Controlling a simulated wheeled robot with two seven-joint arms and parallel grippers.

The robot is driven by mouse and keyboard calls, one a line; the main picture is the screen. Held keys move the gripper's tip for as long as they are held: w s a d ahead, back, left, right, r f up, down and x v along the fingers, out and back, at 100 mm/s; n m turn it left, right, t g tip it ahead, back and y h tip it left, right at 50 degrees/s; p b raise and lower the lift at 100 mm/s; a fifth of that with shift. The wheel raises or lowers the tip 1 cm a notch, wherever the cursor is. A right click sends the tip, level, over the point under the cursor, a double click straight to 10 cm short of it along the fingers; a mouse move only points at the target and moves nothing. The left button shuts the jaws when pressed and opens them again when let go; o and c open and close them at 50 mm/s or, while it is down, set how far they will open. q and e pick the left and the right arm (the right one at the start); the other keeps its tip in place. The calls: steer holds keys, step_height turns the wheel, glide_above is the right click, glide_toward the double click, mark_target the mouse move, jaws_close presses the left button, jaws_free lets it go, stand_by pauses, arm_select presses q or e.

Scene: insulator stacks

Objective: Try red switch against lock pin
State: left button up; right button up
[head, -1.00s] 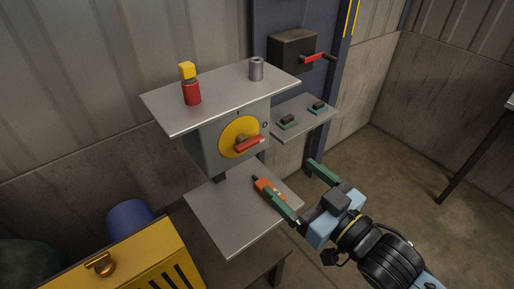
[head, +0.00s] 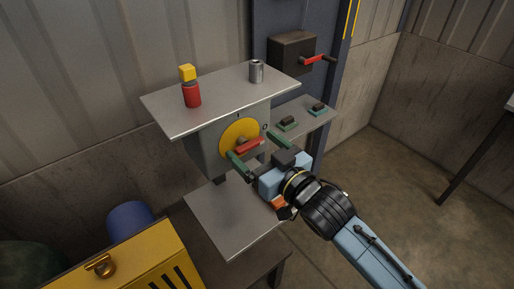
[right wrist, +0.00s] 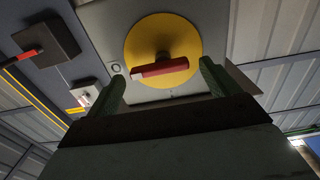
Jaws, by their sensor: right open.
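The red switch (head: 250,145) is a bar handle on a round yellow disc (head: 233,131) on the front of a grey box. In the right wrist view the red switch (right wrist: 160,69) lies nearly level across the lower disc. My right gripper (head: 252,149) is open in front of it, its green fingers on either side of the handle. In the right wrist view the fingers stand left and right of the handle, with visible gaps. I cannot make out a lock pin for certain; a small round fitting (right wrist: 116,68) sits left of the disc there. My left gripper is not in view.
A top plate (head: 215,100) carries a red cylinder (head: 192,95) with a yellow block and a grey metal cylinder (head: 256,71). A black box with a red lever (head: 313,58) is behind right.

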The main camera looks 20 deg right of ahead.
steer(key=c, duration=1)
steer(key=shift+r+n+p, duration=0.1)
steer(key=shift+n+p, duration=0.3)
steer(key=shift+p, duration=0.15)
steer(key=shift+n, duration=0.4)
steer(key=o, duration=1)
steer(key=shift+s, duration=0.1)
